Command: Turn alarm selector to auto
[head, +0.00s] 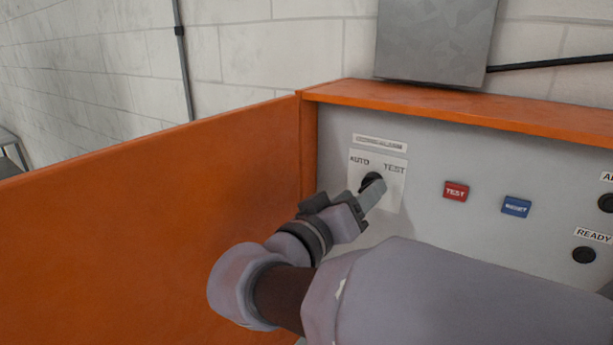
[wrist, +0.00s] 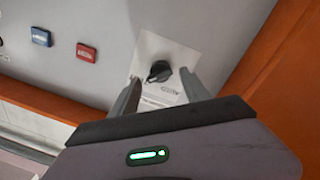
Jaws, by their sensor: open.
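The alarm selector is a black rotary knob (head: 372,180) on a white plate (head: 394,198) marked AUTO at the left and TEST at the right. One grey finger of my gripper (head: 371,192) covers part of the knob in the head view. In the wrist view, which is turned nearly upside down, the knob (wrist: 159,70) shows between the tips of my open gripper (wrist: 160,77). The fingers stand on either side of it, and I cannot tell whether they touch it. Its narrow end appears to point lower left there, on the TEST side.
A red TEST button (head: 456,191) and a blue button (head: 516,207) are right of the selector on the grey panel. A black round part (head: 584,255) labelled READY is farther right. An orange side wall (head: 150,225) stands close on the left.

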